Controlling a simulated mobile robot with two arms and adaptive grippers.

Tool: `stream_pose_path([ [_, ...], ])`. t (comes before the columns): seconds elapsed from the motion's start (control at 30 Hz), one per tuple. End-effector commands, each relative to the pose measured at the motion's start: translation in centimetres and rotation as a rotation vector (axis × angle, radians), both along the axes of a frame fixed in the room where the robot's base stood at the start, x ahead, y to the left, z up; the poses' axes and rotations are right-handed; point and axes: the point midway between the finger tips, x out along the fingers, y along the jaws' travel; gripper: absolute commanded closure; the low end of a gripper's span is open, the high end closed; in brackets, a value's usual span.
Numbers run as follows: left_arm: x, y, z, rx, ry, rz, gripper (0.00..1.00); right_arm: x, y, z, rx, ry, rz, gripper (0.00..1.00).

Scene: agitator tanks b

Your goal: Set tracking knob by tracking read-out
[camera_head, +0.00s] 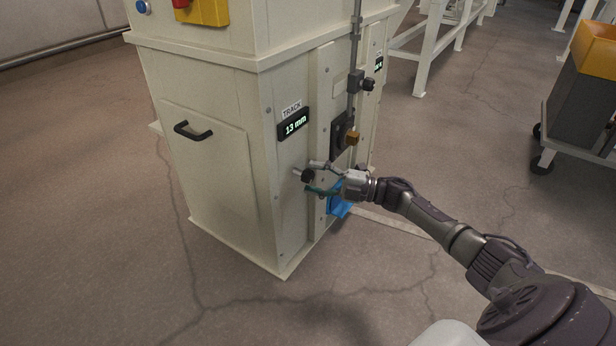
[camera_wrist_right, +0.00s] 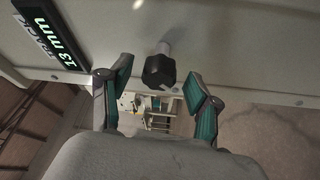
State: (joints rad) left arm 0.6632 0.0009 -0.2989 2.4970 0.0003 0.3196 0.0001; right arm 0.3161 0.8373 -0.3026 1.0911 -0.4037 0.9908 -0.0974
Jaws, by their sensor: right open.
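The tracking read-out (camera_head: 293,124) is a dark display under a TRACK label on the cream cabinet's side and shows 13 mm. It also shows in the right wrist view (camera_wrist_right: 60,45). The tracking knob (camera_head: 307,175) is a small black knob below the read-out. In the right wrist view the knob (camera_wrist_right: 159,71) is dark and faceted on a pale shaft. My right gripper (camera_head: 308,180) is open at the knob. In the wrist view its green-padded fingers (camera_wrist_right: 160,85) stand on either side of the knob, with gaps visible. My left gripper is not in view.
The cream cabinet (camera_head: 215,180) has a black handle (camera_head: 193,130) on its left face. A brass-coloured fitting (camera_head: 352,138) and a vertical rod sit right of the read-out. A blue item (camera_head: 338,208) is low behind the gripper. A cart (camera_head: 580,110) stands at right.

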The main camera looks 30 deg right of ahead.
Motion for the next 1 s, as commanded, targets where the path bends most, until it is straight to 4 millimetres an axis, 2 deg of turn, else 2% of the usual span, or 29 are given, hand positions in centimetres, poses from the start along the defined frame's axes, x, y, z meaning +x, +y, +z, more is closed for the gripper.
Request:
stream_pose_path([
  [0.3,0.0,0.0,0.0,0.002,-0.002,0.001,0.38,-4.9,-4.8,-0.8,-0.002,0.004,-0.003,0.38],
  [0.5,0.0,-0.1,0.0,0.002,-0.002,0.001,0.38,-6.7,-6.6,-1.0,0.000,0.003,-0.002,0.38],
  [1.0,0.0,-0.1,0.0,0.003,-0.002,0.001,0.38,-7.1,-7.0,-1.0,0.000,0.000,-0.001,0.38],
])
